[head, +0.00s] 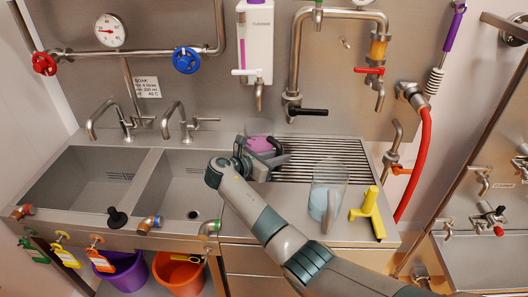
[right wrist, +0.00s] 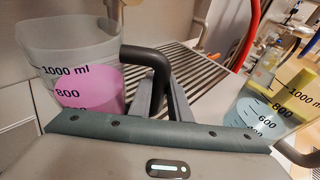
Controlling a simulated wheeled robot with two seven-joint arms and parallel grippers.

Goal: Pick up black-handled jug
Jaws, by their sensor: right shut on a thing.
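The black-handled jug is a clear jug with pink contents; it stands at the left end of the ribbed drainboard in the head view (head: 259,144) and at the left in the right wrist view (right wrist: 85,80). Its black handle (right wrist: 147,60) bends down between my fingers. My right gripper (head: 274,158) is shut on this handle, and its two fingers show in the right wrist view (right wrist: 164,98). My arm and gripper hide part of the jug in the head view. I cannot tell if the jug's base touches the counter. My left gripper is not in view.
A second clear jug with blue contents (head: 319,200) stands right of my arm, beside a yellow tool (head: 371,213). Two sink basins (head: 178,185) lie left. A white dispenser (head: 259,45) and a pipe with a black lever (head: 307,111) hang above the counter. The ribbed drainboard (head: 330,152) is mostly clear.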

